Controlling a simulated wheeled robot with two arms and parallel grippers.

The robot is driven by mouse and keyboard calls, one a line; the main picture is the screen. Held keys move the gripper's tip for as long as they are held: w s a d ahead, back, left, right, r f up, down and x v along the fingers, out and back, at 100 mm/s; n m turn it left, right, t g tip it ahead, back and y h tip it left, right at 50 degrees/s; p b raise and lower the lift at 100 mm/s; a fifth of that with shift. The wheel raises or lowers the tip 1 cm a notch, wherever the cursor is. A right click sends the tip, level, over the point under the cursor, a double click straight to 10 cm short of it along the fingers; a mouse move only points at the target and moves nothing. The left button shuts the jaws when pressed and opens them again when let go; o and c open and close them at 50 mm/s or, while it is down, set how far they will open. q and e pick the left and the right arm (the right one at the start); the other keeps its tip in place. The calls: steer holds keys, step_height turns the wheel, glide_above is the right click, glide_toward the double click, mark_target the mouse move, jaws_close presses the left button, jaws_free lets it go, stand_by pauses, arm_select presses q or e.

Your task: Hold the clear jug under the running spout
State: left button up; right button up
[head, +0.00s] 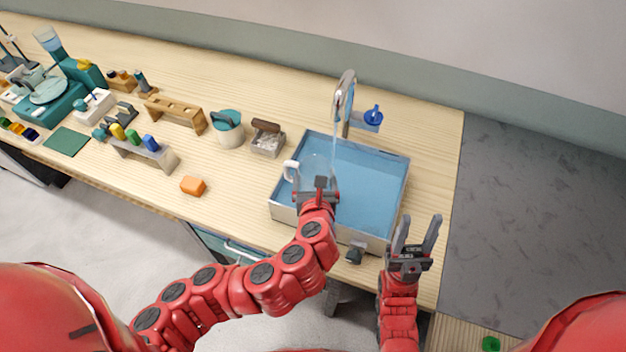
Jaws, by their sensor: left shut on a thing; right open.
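The clear jug (315,168) is faint against the blue basin, with a white handle (290,171) on its left side. My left gripper (320,184) is shut on the jug, over the left part of the sink (371,190). The silver spout (346,88) curves over the back of the sink. A thin pale stream (334,137) falls from it, close to the jug's right side. I cannot tell whether the stream enters the jug or whether water is inside. My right gripper (418,232) is open and empty, off the sink's front right corner.
A blue knob (374,115) stands right of the spout. A grey box with a brown brush (267,138) and a teal-lidded pot (228,127) stand left of the sink. An orange block (193,186) lies near the front edge. The counter's right strip is clear.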

arm_select(q)
steer(key=shift+w+d, duration=0.1)
steer(key=shift+w, duration=0.25)
steer(key=w+d+b, duration=0.3)
steer(key=w+d, duration=0.1)
steer(key=w, duration=0.9)
steer(key=shift+d+f, duration=0.15)
steer(key=shift+f, duration=0.2)
stand_by(2.3)
steer(key=s+a+p, duration=0.1)
steer(key=s, duration=0.3)
steer(key=s+a+p, duration=0.1)
steer(key=s, duration=0.3)
steer(key=s+a+p, duration=0.2)
steer(key=s, duration=0.2)
steer(key=shift+s, duration=0.3)
steer(key=shift+s+a, duration=0.2)
steer(key=shift+s, duration=0.2)
